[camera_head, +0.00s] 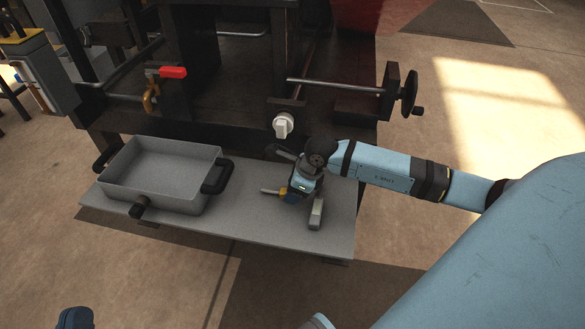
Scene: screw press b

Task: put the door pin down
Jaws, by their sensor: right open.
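My right gripper (300,193) is open, low over the grey shelf (250,222) on the front of the press, to the right of the metal tray. A short grey rod-like piece with a yellow end (269,191) shows just left of the gripper. It may be the door pin, but I cannot tell whether it lies on the shelf or is a gripper part. A grey block-like piece (316,214) shows below the wrist, probably a finger. A dark blue part at the bottom left edge may belong to my left gripper; its jaws do not show.
A grey tray (158,176) with black handles fills the shelf's left part. Above the shelf are a white knob (283,126), a red handle (170,72), and a rod with a handwheel (409,92) jutting right. The shelf's front right is bare.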

